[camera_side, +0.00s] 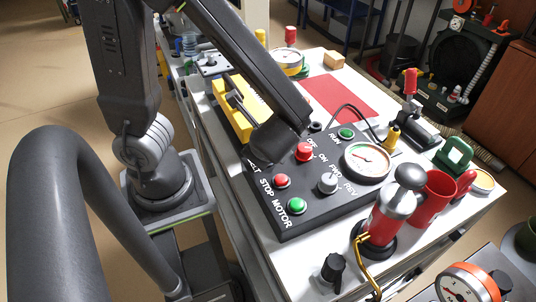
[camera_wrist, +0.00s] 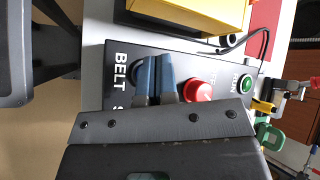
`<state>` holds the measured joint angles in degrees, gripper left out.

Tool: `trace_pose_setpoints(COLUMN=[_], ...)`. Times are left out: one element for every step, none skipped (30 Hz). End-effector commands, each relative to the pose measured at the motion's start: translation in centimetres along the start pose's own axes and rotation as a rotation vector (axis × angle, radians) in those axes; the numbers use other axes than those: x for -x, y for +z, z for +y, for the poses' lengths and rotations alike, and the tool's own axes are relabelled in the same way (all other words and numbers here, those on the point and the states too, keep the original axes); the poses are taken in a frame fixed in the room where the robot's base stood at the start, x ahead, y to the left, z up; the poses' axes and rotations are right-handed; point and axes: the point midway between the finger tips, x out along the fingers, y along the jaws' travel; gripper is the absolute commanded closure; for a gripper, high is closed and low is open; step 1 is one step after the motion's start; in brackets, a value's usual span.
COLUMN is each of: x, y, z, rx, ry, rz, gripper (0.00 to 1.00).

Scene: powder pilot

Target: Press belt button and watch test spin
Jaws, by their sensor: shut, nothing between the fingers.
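The black control panel (camera_side: 325,210) lies on the white bench and bears several labelled controls. My gripper (camera_side: 268,150) is over its back left part, beside the partly covered BELT label. In the wrist view the two blue fingertips (camera_wrist: 158,75) are shut together and empty, between the BELT label (camera_wrist: 121,72) and a red knob (camera_wrist: 198,90). A dark round edge, perhaps the belt button (camera_wrist: 136,73), shows beside the fingers and is mostly hidden. I cannot tell whether the fingers touch it. The side view hides that spot behind my gripper.
The panel also has a red STOP button (camera_side: 281,181), a green MOTOR button (camera_side: 297,205), a grey selector knob (camera_side: 328,183), a green RUN button (camera_side: 346,133) and a gauge (camera_side: 367,161). A yellow block (camera_side: 232,112) stands close behind. A red mat (camera_side: 338,94) lies beyond.

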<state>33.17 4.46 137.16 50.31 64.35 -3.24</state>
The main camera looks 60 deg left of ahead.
Motion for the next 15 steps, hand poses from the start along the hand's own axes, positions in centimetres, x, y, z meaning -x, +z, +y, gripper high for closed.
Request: trace_pose_setpoints(x=[0.0,0.0,0.0,0.0,0.0,0.0,0.0,-0.01,-0.03,-0.06,-0.1,-0.18,-0.26,-0.33,-0.44], y=[0.0,0.0,0.0,0.0,0.0,0.0,0.0,0.0,-0.02,-0.04,-0.07,-0.12,-0.16,-0.22,-0.29], z=[0.0,0.0,0.0,0.0,0.0,0.0,0.0,0.0,0.02,0.04,0.08,0.14,0.19,0.25,0.32], rx=[0.0,0.0,0.0,0.0,0.0,0.0,0.0,0.0,0.0,0.0,-0.001,-0.001,-0.001,-0.001,-0.001], ry=[0.0,0.0,0.0,0.0,0.0,0.0,0.0,0.0,0.0,0.0,0.0,0.0,0.0,0.0,0.0], rz=[0.0,0.0,0.0,0.0,0.0,0.0,0.0,0.0,0.0,0.0,-0.001,-0.001,-0.002,-0.002,-0.002], gripper=[1.0,1.0,1.0,1.0,1.0,1.0,1.0,1.0,1.0,1.0,1.0,1.0,1.0,1.0,1.0])
